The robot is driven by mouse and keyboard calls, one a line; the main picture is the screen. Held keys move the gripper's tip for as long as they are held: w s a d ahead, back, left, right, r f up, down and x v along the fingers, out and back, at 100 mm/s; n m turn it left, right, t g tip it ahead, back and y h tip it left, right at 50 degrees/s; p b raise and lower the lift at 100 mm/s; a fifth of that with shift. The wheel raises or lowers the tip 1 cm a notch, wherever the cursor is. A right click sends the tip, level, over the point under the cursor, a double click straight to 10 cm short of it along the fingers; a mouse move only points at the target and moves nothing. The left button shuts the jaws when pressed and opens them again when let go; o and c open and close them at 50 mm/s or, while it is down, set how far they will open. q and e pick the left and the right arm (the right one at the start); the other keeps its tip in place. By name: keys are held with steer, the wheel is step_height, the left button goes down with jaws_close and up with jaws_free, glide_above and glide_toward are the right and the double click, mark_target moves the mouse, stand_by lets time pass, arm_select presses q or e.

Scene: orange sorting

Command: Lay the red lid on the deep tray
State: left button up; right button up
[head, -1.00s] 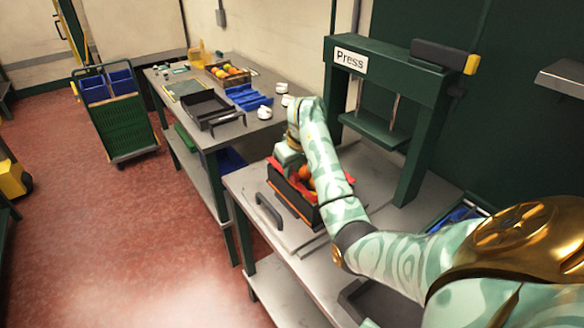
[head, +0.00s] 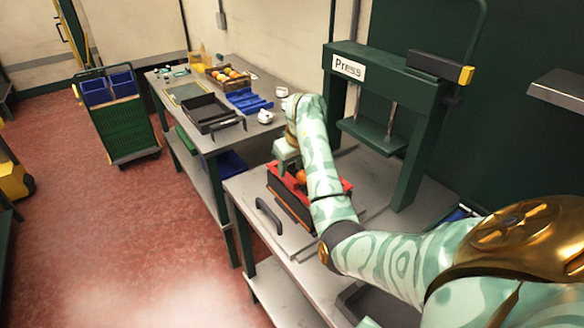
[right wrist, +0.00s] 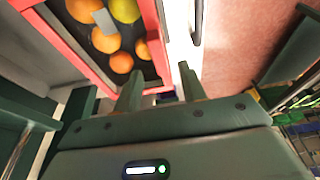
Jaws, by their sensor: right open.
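A dark deep tray (head: 285,202) stands on the near table with oranges (head: 301,178) in it. A red frame-like piece (head: 272,174) runs along its top; I take it for the red lid, but cannot tell it surely from a rim. In the right wrist view the red piece (right wrist: 72,45) surrounds several oranges and a yellow-green fruit (right wrist: 125,9), with a small grey block (right wrist: 105,31) over them. My right gripper (head: 286,163) is above the tray's far left end; its open fingers (right wrist: 160,88) hold nothing visible. My forearm hides part of the tray. My left gripper is out of view.
A dark handle (head: 268,215) lies on the table left of the tray. The green press (head: 385,95) stands behind, to the right. The far table carries a shallow dark tray (head: 207,118), blue trays (head: 247,101), white cups (head: 265,116) and a fruit crate (head: 229,83).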

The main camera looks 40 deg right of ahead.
step_height(320, 180, up, 6)
steer(key=p, duration=0.4)
steer(key=shift+f, duration=0.1)
stand_by(0.5)
